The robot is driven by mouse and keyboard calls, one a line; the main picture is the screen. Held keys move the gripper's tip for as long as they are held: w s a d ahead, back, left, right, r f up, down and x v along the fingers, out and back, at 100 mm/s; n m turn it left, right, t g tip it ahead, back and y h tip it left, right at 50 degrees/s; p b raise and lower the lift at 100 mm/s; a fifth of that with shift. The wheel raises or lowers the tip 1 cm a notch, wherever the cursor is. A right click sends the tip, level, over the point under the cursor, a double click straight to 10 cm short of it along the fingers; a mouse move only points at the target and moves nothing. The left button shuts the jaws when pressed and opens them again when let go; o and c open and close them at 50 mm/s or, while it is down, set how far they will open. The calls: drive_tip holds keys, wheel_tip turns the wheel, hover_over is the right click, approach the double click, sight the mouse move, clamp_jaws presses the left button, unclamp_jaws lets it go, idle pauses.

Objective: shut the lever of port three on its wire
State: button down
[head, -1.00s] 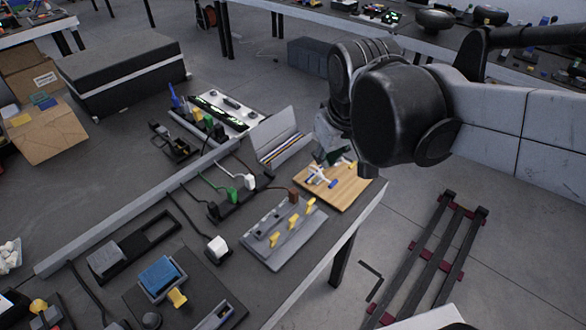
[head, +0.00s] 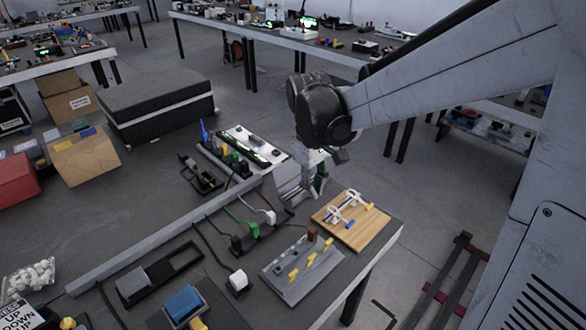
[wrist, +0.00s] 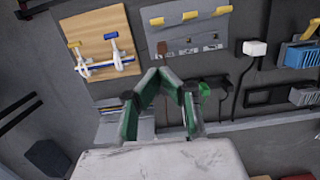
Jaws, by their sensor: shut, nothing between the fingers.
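A grey sloped block (head: 285,281) lies on the bench in the head view with three yellow levers (head: 311,259) in a row. It also shows at the top of the wrist view (wrist: 196,36). I cannot read port numbers or tell which lever is port three. My gripper (wrist: 163,78), with green-lined fingers, is shut and empty. In the head view my gripper (head: 318,183) hangs beyond the block, left of the wooden board, apart from the levers.
A wooden board (head: 372,238) with white clamps lies right of the block. A brown plug (head: 312,234) stands at the block's far end. A black socket strip with a green plug (head: 253,230) and a white plug (head: 270,217) lies to the left. Cords cross the bench there.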

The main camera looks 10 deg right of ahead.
drive_tip(key=shift+w+a+f, duration=0.1)
drive_tip(key=shift+w+f, duration=0.05)
drive_tip(key=shift+w, duration=0.05)
drive_tip(key=shift+f, duration=0.15)
approach(327, 245)
drive_tip(key=w+f, duration=0.2)
drive_tip(key=w+a+f, duration=0.1)
drive_tip(key=w+f, duration=0.1)
drive_tip(key=shift+w+f+b, duration=0.3)
drive_tip(key=shift+w+f, duration=0.05)
drive_tip(key=shift+f, duration=0.05)
drive_tip(key=s+f, duration=0.1)
drive_tip(key=s+d+f, duration=0.1)
drive_tip(key=shift+s+d+f, duration=0.3)
drive_tip(key=shift+s, duration=0.2)
